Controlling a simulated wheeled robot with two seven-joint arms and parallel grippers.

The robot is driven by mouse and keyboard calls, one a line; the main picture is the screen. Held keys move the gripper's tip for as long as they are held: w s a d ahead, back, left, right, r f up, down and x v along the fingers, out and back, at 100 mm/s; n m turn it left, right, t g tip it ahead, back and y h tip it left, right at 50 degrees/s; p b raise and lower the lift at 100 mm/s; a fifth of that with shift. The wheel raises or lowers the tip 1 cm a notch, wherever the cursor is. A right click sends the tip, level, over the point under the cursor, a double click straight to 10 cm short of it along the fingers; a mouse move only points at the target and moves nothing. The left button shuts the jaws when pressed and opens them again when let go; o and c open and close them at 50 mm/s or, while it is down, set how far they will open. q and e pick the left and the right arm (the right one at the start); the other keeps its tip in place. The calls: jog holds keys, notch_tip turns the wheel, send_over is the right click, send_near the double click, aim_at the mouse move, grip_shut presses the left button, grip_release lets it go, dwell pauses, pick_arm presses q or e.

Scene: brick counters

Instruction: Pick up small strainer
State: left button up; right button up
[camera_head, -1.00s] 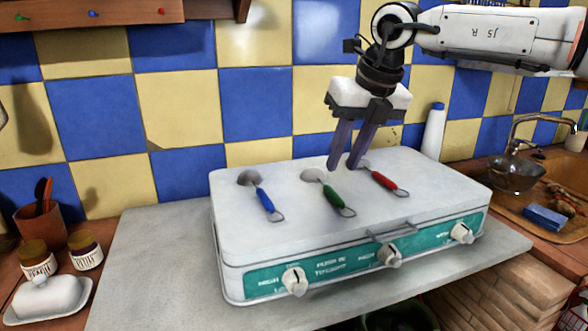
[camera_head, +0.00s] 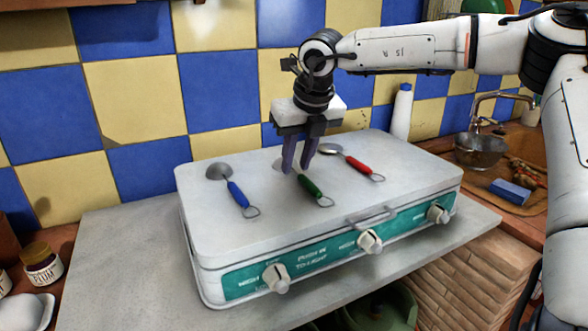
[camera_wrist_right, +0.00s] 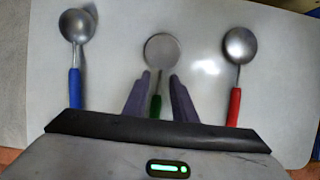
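Three small utensils lie in a row on the white lid of a camping stove. The green-handled one (camera_head: 311,187) is in the middle; its round, flat-looking head (camera_wrist_right: 161,49), perhaps the small strainer, is partly hidden behind my fingers in the head view. The blue-handled one (camera_head: 237,193) lies to its left and the red-handled one (camera_head: 360,165) to its right; both have rounder bowls in the wrist view. My right gripper (camera_head: 295,172) is open and points down over the green utensil, its handle between the fingers in the wrist view. Contact cannot be told. My left gripper is not in view.
The stove (camera_head: 215,248) has knobs along its front and a lid handle (camera_head: 371,217). It stands on a grey slab (camera_head: 120,255) against a tiled wall. A white bottle (camera_head: 401,112) stands behind it. A sink with a faucet (camera_head: 487,97) is at the right, jars at the left.

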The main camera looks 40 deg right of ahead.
jog(key=shift+w+f, duration=0.1)
jog(key=shift+f, duration=0.05)
grip_shut()
